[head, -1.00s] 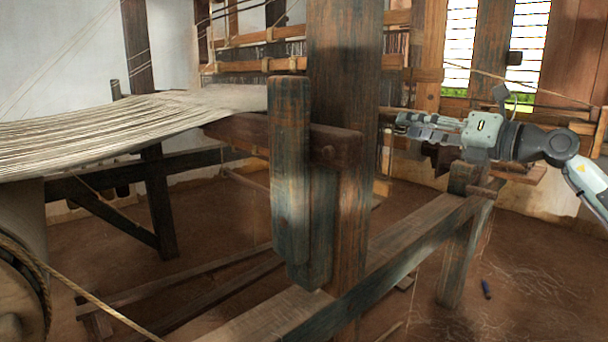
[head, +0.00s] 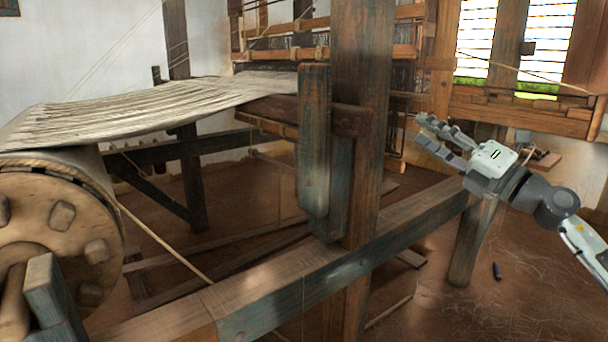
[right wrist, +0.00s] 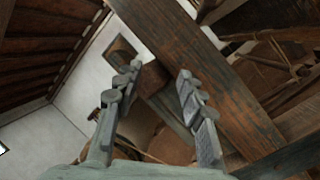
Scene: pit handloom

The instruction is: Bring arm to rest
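My right arm comes in from the right in the head view. Its right gripper (head: 432,136) points up and to the left, beside the loom's dark upright post (head: 362,120) and apart from it in the picture. In the right wrist view the right gripper's two fingers (right wrist: 155,95) stand well apart with nothing between them. Behind the fingers, a thick wooden beam (right wrist: 210,75) crosses that view. My left gripper does not show.
The loom's warp sheet (head: 150,112) stretches at left, above a large wooden roller (head: 60,215). A small dark blue object (head: 496,271) lies on the open floor at right.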

